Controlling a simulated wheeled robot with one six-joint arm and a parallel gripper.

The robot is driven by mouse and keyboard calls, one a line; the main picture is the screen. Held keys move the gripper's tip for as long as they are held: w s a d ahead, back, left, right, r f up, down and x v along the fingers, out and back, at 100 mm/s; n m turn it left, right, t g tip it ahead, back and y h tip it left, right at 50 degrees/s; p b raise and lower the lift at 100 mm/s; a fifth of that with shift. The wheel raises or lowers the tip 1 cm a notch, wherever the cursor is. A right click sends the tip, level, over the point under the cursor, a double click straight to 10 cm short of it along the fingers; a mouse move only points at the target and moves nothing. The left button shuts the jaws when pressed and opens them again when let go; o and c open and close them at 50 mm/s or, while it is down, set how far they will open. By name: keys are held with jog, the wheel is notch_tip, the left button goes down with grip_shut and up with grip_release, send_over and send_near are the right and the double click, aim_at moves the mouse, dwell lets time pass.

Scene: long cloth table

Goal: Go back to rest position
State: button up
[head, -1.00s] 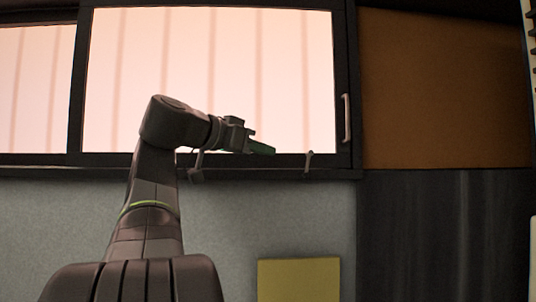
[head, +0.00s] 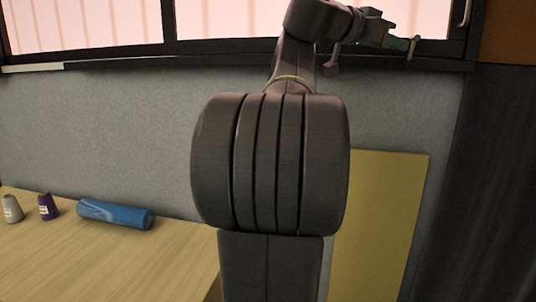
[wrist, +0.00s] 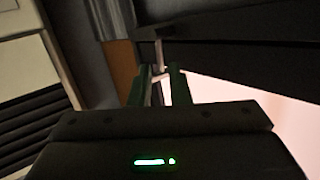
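My gripper (head: 413,44) is at the top right of the head view, raised in front of the window's lower right part. In the wrist view my gripper (wrist: 160,72) shows two green fingers standing apart. The gap between them holds nothing; a window handle shows beyond it. The gripper is open and empty. My arm rises from the dark column in the middle of the head view and bends to the right at the top.
A wooden table (head: 110,265) is at the lower left. On it are a blue roll (head: 115,214), a purple spool (head: 47,207) and a grey spool (head: 12,209). A yellow panel (head: 380,220) stands against the wall at right. The window frame (head: 240,46) runs behind my arm.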

aim_at(411, 49)
jog(key=p+x, duration=0.1)
jog(key=x, duration=0.3)
jog(key=shift+d, duration=0.25)
jog(key=shift+w+f+b, duration=0.1)
jog(key=shift+b, duration=0.25)
jog(key=shift+p, duration=0.3)
